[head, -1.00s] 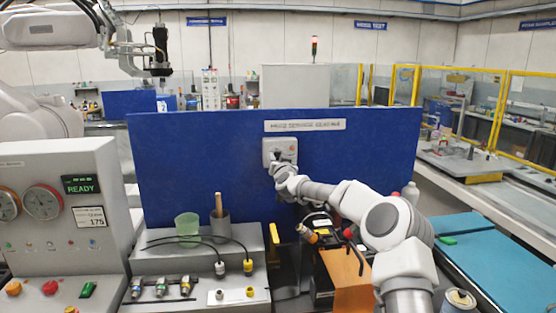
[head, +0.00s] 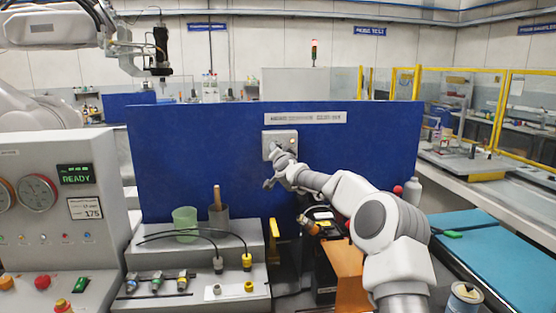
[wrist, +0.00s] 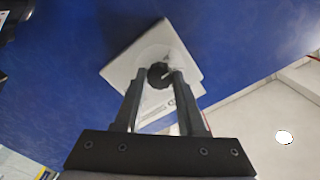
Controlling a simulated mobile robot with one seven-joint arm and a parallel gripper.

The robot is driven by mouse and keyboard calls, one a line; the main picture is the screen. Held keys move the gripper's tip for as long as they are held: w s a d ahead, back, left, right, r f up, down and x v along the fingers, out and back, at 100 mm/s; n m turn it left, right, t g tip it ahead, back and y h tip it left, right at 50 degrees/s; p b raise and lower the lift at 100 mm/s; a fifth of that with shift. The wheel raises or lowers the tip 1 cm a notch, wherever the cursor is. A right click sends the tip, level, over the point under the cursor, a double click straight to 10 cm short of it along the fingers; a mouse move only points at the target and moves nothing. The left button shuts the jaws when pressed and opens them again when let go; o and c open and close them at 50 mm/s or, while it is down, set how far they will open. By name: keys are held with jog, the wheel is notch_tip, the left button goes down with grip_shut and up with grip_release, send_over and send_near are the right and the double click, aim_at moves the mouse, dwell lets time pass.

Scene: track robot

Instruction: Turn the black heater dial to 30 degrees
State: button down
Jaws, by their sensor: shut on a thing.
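The black heater dial (wrist: 159,75) sits on a light grey plate (wrist: 128,60) fixed to a blue panel. In the wrist view, my gripper (wrist: 158,82) has one finger on each side of the dial, and the jaws are shut on it. The plate looks tilted in the wrist view. In the head view, the plate (head: 270,139) is upright on the panel, and my gripper (head: 280,150) reaches its front. The dial is mostly hidden behind my gripper there, so its angle cannot be read.
The blue panel (head: 200,160) stands behind a grey bench with a green cup (head: 185,222), a grey holder (head: 219,220) and black cables. A control box (head: 50,210) reading READY is at the left. A black and orange box (head: 340,270) lies under my arm.

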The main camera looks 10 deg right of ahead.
jog(key=shift+m+b, duration=1.7)
jog(key=shift+m, duration=1.5)
jog(key=shift+r, duration=0.1)
jog(key=shift+c, duration=2.4)
grip_release()
jog(key=s+b, duration=0.6)
jog(key=s, duration=1.1)
jog(key=shift+s, duration=0.2)
